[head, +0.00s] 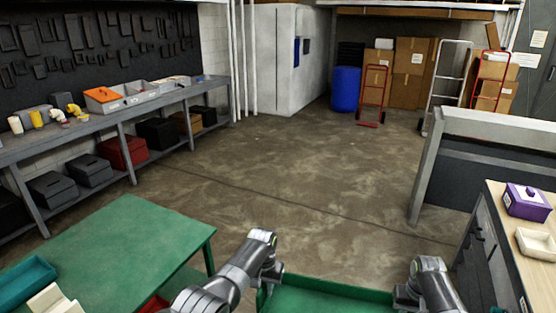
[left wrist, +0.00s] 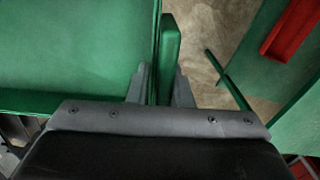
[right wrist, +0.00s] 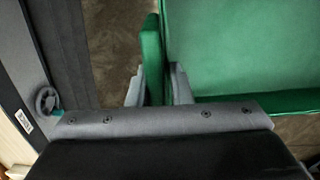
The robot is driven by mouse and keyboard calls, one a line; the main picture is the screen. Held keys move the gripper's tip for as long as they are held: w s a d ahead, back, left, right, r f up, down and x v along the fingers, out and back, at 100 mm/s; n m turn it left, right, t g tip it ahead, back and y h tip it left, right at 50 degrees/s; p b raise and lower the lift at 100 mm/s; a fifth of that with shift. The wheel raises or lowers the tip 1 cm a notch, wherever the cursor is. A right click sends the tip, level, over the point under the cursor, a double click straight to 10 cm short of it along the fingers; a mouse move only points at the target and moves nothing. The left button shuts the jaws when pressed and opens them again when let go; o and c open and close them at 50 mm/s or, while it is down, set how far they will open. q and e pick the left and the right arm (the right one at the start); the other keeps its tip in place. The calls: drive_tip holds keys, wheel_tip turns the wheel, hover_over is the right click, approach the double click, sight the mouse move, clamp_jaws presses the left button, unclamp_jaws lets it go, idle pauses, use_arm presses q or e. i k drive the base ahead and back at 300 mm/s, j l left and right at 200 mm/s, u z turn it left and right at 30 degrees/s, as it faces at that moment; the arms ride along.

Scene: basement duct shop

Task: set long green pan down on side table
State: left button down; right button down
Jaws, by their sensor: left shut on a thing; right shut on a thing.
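The long green pan (head: 330,302) is in front of me at the bottom of the head view, its near part cut off. It looks empty and roughly level over the floor. My left gripper (left wrist: 160,78) is shut on its left end wall, and the pan's inside (left wrist: 70,45) shows in the left wrist view. My right gripper (right wrist: 159,80) is shut on its right end wall, with the pan's inside (right wrist: 240,50) in the right wrist view. A green-topped table (head: 125,240) stands at the left, apart from the pan. I cannot tell whether it is the side table.
A teal tray (head: 25,284) and a cream container (head: 54,300) are on the green table's near left. A wood-topped cabinet (head: 508,228) at the right holds a purple box (head: 527,201) and a cream tray (head: 537,244). A low partition (head: 490,165) stands behind it. The middle floor is clear.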

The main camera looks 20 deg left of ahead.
sight(155, 258)
drive_tip(key=i+u, duration=0.2)
drive_tip(key=i, duration=0.7)
drive_tip(key=i+u, duration=0.2)
drive_tip(key=i, duration=0.65)
drive_tip(key=i+u, duration=0.3)
drive_tip(key=i+l+u, duration=0.1)
drive_tip(key=u, duration=1.85)
